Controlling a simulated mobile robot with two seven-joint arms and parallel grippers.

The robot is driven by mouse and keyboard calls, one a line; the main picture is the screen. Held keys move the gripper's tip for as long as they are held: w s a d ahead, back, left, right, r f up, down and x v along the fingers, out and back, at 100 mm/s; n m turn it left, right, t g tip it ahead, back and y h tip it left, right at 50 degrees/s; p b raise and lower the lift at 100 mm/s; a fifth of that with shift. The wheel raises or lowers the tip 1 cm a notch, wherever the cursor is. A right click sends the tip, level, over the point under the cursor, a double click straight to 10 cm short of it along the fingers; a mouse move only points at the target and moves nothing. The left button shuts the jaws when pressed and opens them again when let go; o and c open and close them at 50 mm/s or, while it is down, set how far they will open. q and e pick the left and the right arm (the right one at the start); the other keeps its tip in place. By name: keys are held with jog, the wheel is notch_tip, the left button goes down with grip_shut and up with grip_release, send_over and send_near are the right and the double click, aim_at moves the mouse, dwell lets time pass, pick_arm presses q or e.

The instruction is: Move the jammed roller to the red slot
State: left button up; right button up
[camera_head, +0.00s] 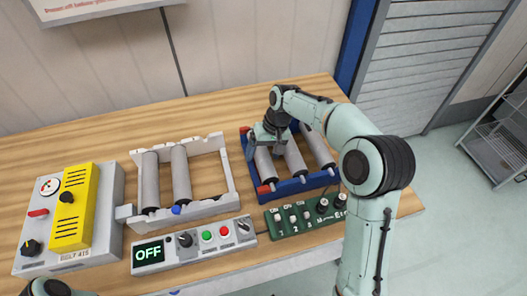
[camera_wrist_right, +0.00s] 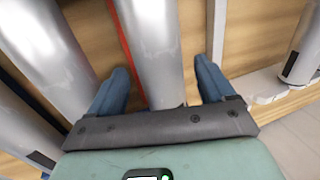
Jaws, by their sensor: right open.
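A blue rack (camera_head: 297,184) on the right of the table holds three grey rollers: left (camera_head: 265,164), middle (camera_head: 295,157) and right (camera_head: 318,149). Red marks (camera_head: 264,188) show at the rack's left end, beside the left roller. A white rack (camera_head: 218,207) holds two grey rollers, left (camera_head: 150,181) and right (camera_head: 181,175). I cannot tell which roller is jammed. My right gripper (camera_head: 267,147) is over the left part of the blue rack. In the right wrist view its open fingers (camera_wrist_right: 160,88) lie either side of a grey roller (camera_wrist_right: 150,45), apart from it. My left gripper is out of view.
A control box (camera_head: 201,243) reading OFF and a green switch panel (camera_head: 304,216) line the front. A grey and yellow box (camera_head: 73,213) stands at the left. Bare wood lies behind the racks. A metal shelf (camera_head: 497,145) stands on the floor at right.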

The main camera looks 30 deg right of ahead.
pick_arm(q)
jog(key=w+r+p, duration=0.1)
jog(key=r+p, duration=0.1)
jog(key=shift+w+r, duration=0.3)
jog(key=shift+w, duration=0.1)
pick_arm(e)
jog(key=v, duration=1.3)
jog(key=shift+r, duration=0.1)
